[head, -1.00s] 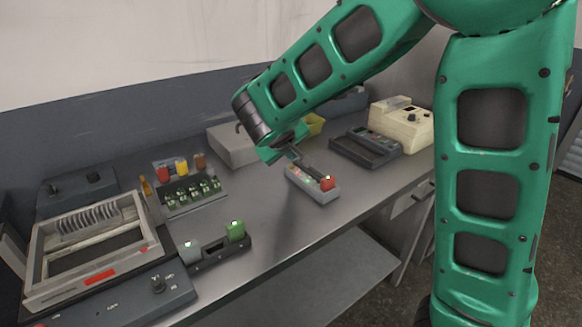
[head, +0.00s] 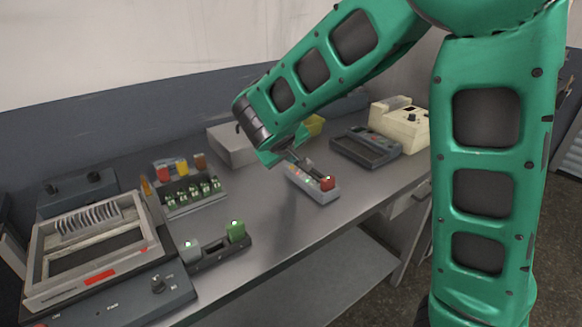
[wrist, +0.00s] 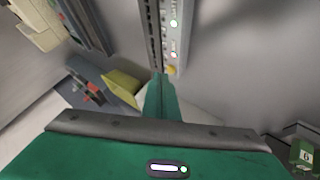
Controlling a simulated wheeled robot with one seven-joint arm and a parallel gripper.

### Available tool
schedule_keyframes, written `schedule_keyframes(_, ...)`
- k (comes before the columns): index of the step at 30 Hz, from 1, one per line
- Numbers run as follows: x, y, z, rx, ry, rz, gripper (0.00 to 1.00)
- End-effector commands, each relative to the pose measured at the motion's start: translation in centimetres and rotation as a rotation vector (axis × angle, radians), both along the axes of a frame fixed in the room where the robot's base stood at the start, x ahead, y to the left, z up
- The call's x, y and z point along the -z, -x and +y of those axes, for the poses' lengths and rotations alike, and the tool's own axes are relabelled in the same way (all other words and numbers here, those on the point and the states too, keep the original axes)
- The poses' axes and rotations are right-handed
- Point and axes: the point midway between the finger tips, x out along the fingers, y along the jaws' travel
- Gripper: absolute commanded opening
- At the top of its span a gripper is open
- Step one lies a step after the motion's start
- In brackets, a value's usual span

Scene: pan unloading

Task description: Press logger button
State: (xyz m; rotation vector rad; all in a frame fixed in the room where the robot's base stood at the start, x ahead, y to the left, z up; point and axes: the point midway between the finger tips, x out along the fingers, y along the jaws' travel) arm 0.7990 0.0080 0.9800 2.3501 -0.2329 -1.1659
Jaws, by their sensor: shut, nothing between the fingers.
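A narrow grey box with small lights, which looks like the logger (head: 298,181), lies on the bench with a red block (head: 328,183) on its near right end. In the wrist view the logger (wrist: 152,22) shows a green light, a red light and a yellow round button (wrist: 171,70) at its end. My gripper (head: 291,155) is shut and empty, pointing down at the far left end of the box. In the wrist view the tips of my gripper (wrist: 160,76) are right beside the yellow button; I cannot tell whether they touch it.
A dark grey device (head: 365,147) and a cream instrument (head: 402,125) stand to the right. A yellow container (head: 314,125) is behind my gripper. A rack of green-capped vials (head: 190,194) and a holder with a green block (head: 236,231) are left. Bench between is clear.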

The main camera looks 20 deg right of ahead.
Motion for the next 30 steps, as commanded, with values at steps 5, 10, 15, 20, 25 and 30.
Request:
schedule_keyframes(5, 0.20, 0.01, -0.01, 0.000, 0.000, 0.000, 0.00)
schedule_keyframes(10, 0.38, 0.01, 0.00, 0.000, 0.000, 0.000, 0.00)
schedule_keyframes(15, 0.56, 0.00, -0.01, 0.001, 0.000, 0.001, 0.00)
schedule_keyframes(20, 0.73, 0.01, 0.00, 0.001, 0.000, 0.001, 0.00)
schedule_keyframes(25, 0.83, 0.01, 0.01, 0.001, 0.000, 0.001, 0.00)
schedule_keyframes(30, 0.65, 0.00, 0.00, 0.000, 0.000, 0.000, 0.00)
